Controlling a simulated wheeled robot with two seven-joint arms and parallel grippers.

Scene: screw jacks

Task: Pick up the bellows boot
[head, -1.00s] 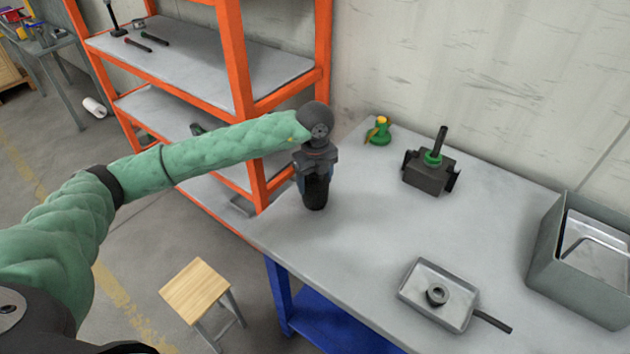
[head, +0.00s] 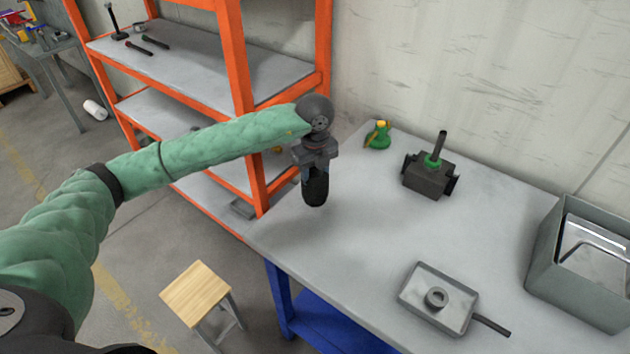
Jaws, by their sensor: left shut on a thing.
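The bellows boot (head: 316,190) is a black, ribbed, roughly cylindrical piece. My left gripper (head: 313,174) points down and is shut on it, with the boot hanging below the fingers. It shows near the left end of the grey table, and a shadow lies on the tabletop below it. The fingers hide part of its upper end. My right gripper does not show.
An orange shelf (head: 243,75) stands left.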

